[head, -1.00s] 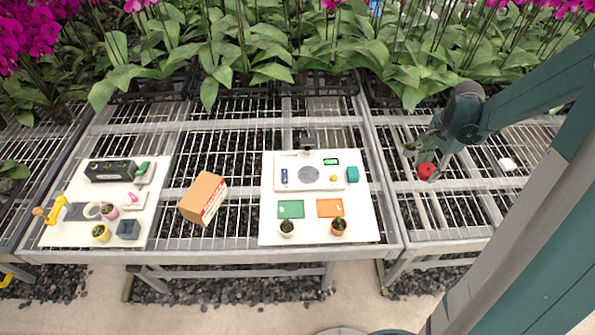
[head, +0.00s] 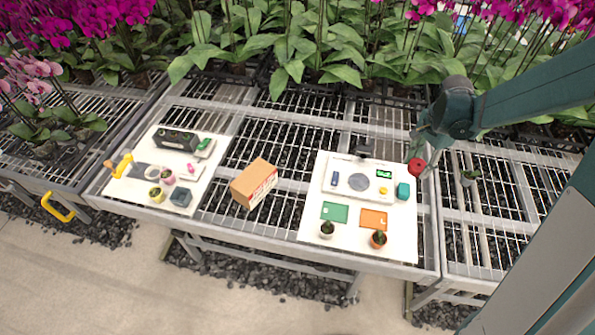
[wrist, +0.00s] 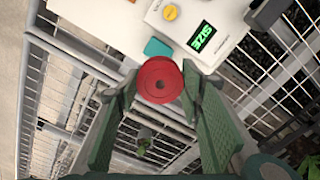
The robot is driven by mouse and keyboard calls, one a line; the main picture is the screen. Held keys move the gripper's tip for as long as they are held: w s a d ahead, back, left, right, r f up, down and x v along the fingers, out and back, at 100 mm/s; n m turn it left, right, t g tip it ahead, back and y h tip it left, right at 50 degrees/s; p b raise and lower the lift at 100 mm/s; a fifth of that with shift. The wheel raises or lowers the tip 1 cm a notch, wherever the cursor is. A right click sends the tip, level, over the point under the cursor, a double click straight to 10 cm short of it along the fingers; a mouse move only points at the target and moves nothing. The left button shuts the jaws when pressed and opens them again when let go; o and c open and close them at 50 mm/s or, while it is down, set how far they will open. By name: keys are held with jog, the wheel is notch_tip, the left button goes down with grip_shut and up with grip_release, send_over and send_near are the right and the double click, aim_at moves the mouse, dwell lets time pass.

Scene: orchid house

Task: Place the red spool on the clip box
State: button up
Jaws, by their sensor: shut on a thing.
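The red spool (head: 417,167) is held in my gripper (head: 419,156), above the right edge of the right white board. In the wrist view the red spool (wrist: 160,80) sits between the two green fingertips, its round face with a dark centre hole towards the camera. No label marks the clip box, so I cannot tell for sure which thing it is. A small teal box (head: 403,191) on the right white board is a likely match. The teal box (wrist: 158,48) also shows just beyond the spool in the wrist view, and the spool appears apart from it.
The right white board (head: 318,233) carries a scale (head: 357,181), green and orange cards and two small potted plants. A cardboard box (head: 254,184) stands left of it. Another white board (head: 119,191) holds a black box, pots and tools. A small plant (head: 469,177) stands right of my gripper.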

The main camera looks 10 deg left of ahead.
jog(key=w+a+r+n+p, duration=0.1)
jog(key=w+a+n, duration=0.1)
jog(key=a, duration=1.1)
notch_tip(320, 180, up, 5)
jog(key=n+p, duration=0.3)
jog(key=n, duration=0.4)
send_over(253, 176)
jog(key=shift+f, duration=0.2)
jog(key=shift+w+f, duration=0.1)
jog(key=shift+f, duration=3.05)
jog(key=shift+f, duration=0.1)
jog(key=shift+f+b, duration=0.4)
jog(key=shift+f, duration=1.35)
